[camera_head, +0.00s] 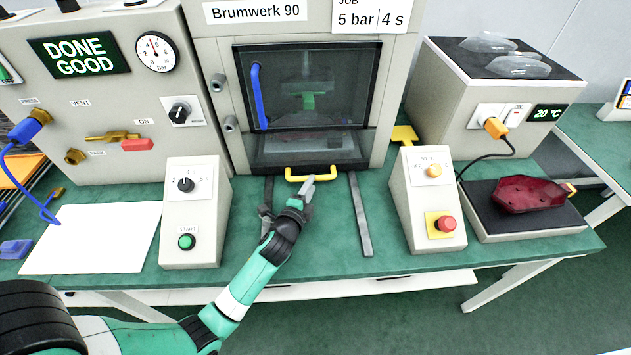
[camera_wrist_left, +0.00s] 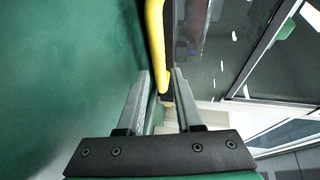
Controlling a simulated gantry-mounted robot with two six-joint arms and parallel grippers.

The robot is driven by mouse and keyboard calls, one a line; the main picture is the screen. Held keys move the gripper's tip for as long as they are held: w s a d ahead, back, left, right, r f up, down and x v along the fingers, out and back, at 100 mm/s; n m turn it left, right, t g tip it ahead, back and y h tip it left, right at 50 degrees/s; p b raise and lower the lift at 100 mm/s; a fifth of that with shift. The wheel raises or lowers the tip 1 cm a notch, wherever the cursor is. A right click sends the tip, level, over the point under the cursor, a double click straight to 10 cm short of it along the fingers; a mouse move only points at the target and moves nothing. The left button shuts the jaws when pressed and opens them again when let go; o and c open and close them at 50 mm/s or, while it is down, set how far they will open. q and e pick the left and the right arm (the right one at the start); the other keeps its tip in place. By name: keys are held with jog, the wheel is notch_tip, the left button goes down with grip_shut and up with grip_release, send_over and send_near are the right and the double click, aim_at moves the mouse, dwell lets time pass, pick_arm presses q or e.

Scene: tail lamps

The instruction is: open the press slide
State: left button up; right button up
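The press slide's yellow handle (camera_head: 313,174) sticks out at the bottom front of the press (camera_head: 400,70), below its dark window (camera_head: 320,85). The slide is in, under the window. My left gripper (camera_head: 305,187) is at the handle's front side, near its middle. In the left wrist view the yellow handle (camera_wrist_left: 155,45) runs down between the two grey fingertips (camera_wrist_left: 161,73) of my left gripper. The fingers stand apart, with a gap beside the bar, so the gripper is open. Whether a finger touches the bar cannot be told. My right gripper is not in view.
Two grey rails, one of them the right rail (camera_head: 361,215), run forward over the green bench from the press. A start-button box (camera_head: 196,215) stands left and a red-button box (camera_head: 428,200) right. A red lamp (camera_head: 530,193) lies on a pad at right. A white sheet (camera_head: 92,237) lies left.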

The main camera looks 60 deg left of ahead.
pick_arm(q)
jog(key=b+x, duration=0.1)
jog(key=x, duration=0.3)
jog(key=shift+w+a+f, duration=0.15)
jog(key=shift+w+a, duration=0.15)
jog(key=shift+c, duration=0.2)
grip_shut()
dwell(0.9)
